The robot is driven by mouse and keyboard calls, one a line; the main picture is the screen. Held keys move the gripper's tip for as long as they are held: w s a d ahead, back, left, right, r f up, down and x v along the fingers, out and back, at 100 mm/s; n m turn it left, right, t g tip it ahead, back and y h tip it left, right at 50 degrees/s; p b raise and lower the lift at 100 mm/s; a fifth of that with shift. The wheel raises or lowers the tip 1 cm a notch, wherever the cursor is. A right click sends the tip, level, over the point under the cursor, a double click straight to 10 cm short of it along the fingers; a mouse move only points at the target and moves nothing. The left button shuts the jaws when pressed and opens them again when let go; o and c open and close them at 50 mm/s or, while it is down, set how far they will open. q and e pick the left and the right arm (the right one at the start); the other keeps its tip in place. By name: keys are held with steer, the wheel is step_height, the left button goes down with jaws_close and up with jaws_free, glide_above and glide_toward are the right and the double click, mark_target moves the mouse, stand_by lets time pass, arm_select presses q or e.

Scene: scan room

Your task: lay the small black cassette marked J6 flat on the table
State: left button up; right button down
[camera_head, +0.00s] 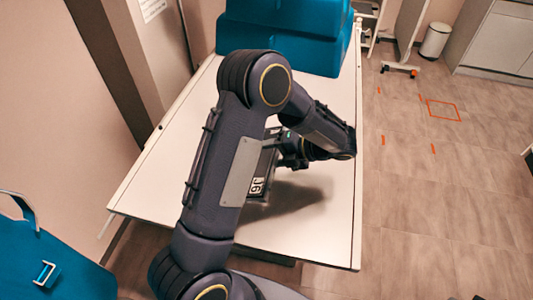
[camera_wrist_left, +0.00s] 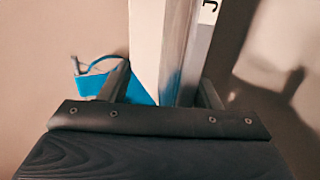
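The black cassette marked J6 (camera_head: 268,165) is over the middle of the white table (camera_head: 175,165), partly hidden by my left arm. Its white J6 label shows near its lower end. It appears tilted up rather than flat; whether it touches the table I cannot tell. My left gripper (camera_head: 283,150) reaches it from the right and is shut on it. In the left wrist view the cassette's grey edge (camera_wrist_left: 182,50) stands between the two fingers, with part of the label at the top. My right gripper is not in view.
Large teal cushions (camera_head: 285,40) fill the table's far end. A wall and grey-brown pillar stand along the left. A teal item with a handle (camera_head: 45,255) is at lower left. The table's left and near right areas are bare. The floor at right is open, with a white bin (camera_head: 435,40).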

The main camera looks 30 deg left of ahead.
arm_select(q)
steer(key=o, duration=0.5)
steer(key=shift+c, duration=0.2)
steer(key=b+v, duration=0.1)
steer(key=v, duration=0.7)
steer(key=shift+a, duration=0.15)
